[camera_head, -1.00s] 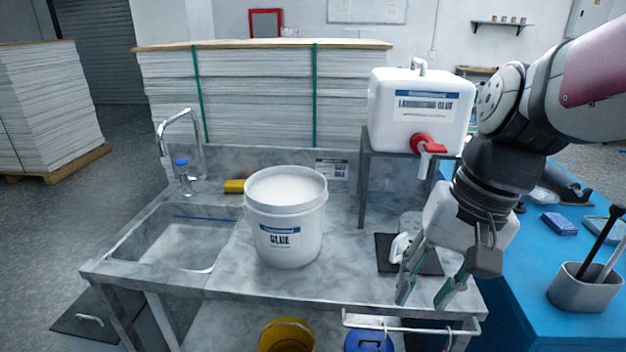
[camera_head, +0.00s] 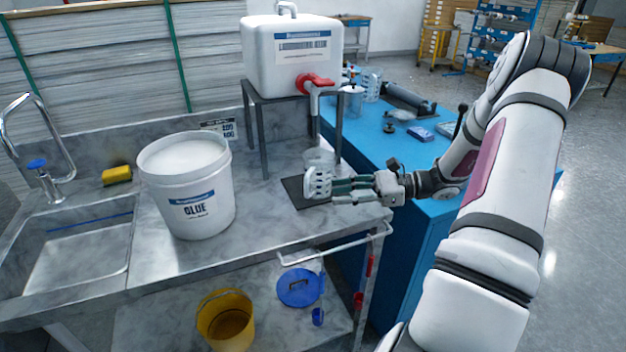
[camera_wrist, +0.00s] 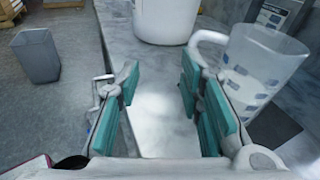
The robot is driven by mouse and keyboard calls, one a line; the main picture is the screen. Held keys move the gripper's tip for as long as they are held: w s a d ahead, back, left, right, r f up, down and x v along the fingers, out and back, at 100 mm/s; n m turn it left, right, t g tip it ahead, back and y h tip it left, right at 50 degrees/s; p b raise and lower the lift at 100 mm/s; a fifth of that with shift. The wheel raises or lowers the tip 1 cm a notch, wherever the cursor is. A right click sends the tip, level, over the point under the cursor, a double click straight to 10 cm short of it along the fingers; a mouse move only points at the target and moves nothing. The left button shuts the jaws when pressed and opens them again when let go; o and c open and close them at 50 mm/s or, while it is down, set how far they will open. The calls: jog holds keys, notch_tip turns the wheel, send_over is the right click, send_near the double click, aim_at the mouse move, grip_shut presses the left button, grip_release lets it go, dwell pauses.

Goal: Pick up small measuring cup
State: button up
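The small measuring cup (camera_head: 318,183) is pale and translucent with blue marks. It stands on the dark mat at the counter's right end, below the red tap. In the wrist view the cup (camera_wrist: 262,68) is large on the right, its white loop handle pointing left. My gripper (camera_head: 335,192) is low over the counter's right end, coming from the right, with its fingertips close to the cup. In the wrist view my gripper (camera_wrist: 160,78) is open, with two teal pads apart and only counter between them. The cup and its handle are outside the gap, to the right.
A white glue bucket (camera_head: 187,190) stands left of the cup. A white tank (camera_head: 290,55) with a red tap (camera_head: 315,82) sits on a metal stand (camera_head: 262,150) above and behind. A rail (camera_head: 345,243) runs along the counter's right front edge. A blue table (camera_head: 400,150) adjoins.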

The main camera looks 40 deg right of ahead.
aim_at(307, 196)
jog(key=d+f+m+t, duration=0.1)
jog(key=d+m+t, duration=0.1)
jog(key=d, duration=0.1)
jog(key=d+f+m+t, duration=0.1)
jog(key=shift+s+d+f+h, duration=0.35)
jog(key=shift+s+d+h, duration=0.05)
jog(key=shift+w, duration=0.25)
jog(key=x, duration=1)
jog(key=p+x, duration=0.1)
jog(key=x, duration=0.1)
jog(key=shift+a+r, duration=0.2)
jog(key=shift+a, duration=0.25)
jog(key=shift+w+a, duration=0.1)
jog(key=shift+w, duration=0.1)
grip_shut()
